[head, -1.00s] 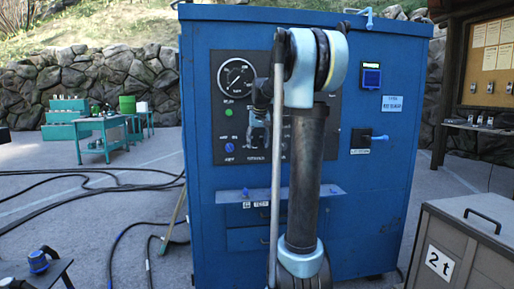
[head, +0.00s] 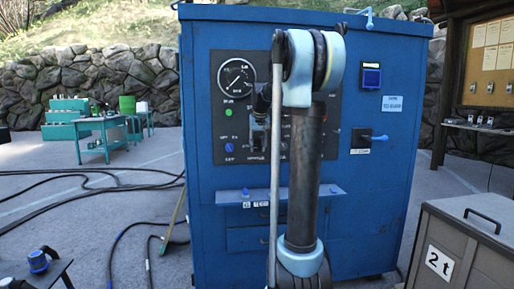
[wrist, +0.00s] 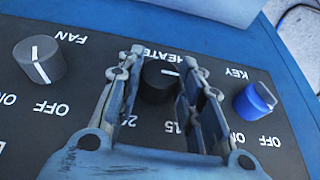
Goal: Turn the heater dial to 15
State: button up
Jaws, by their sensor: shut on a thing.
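The heater dial (wrist: 157,84) is a round black knob with a short white mark, on the black panel under the partly hidden HEATER label. In the wrist view my gripper (wrist: 161,77) has one finger on each side of the dial and is shut on it. The dial's white mark points to the right in this view. The upside-down number 15 (wrist: 167,127) shows below the dial, between the fingers, with another partly hidden number to its left. In the head view my gripper (head: 258,138) is at the panel, and my arm partly hides it; the dial is hidden there.
The FAN knob (wrist: 39,61) is left of my gripper and the blue KEY knob (wrist: 254,101) is close on its right. The blue cabinet (head: 385,205) carries a round gauge (head: 236,77) and a shelf. A grey box (head: 470,240) stands at right.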

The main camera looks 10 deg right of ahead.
jog(key=shift+d+y, duration=0.1)
jog(key=shift+y, duration=0.2)
jog(key=y, duration=0.2)
jog(key=d+m+y, duration=0.1)
jog(key=y, duration=0.1)
jog(key=shift+f, duration=0.15)
jog(key=shift+d+f+m+t+y, duration=0.15)
jog(key=shift+m+y, duration=0.1)
jog(key=shift+y, duration=0.8)
jog(key=shift+d+f+m+t+y, duration=0.1)
jog(key=shift+m+t+y, duration=0.15)
jog(key=shift+y, duration=0.85)
jog(key=shift+d+f+m+t+y, duration=0.15)
jog(key=shift+m+y, duration=0.15)
jog(key=shift+y, duration=0.75)
jog(key=shift+a, duration=0.15)
jog(key=o, duration=1.1)
jog(key=shift+c, duration=0.2)
